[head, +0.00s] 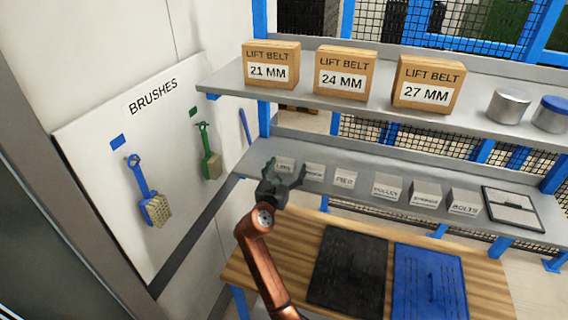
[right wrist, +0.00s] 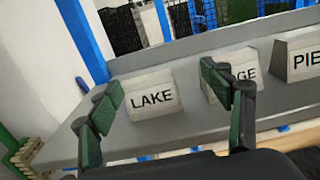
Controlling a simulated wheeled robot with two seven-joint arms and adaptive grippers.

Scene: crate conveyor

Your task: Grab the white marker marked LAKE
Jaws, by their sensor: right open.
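The white LAKE marker (right wrist: 152,97) stands upright on the grey shelf, between my open fingers as seen in the right wrist view. In the head view the LAKE marker (head: 284,164) is the leftmost of the row, partly behind my gripper. My right gripper (head: 281,171) is open and empty in front of the marker; its fingertips also show in the right wrist view (right wrist: 160,82). The fingers look apart from the marker. My left gripper is not in view.
A second marker (right wrist: 230,80), ending in GE, stands close on the right, partly hidden by a finger. A PIER marker (head: 345,179) and others follow along the lower shelf (head: 340,150). Boxes stand on the shelf above. A wooden table (head: 285,258) lies below.

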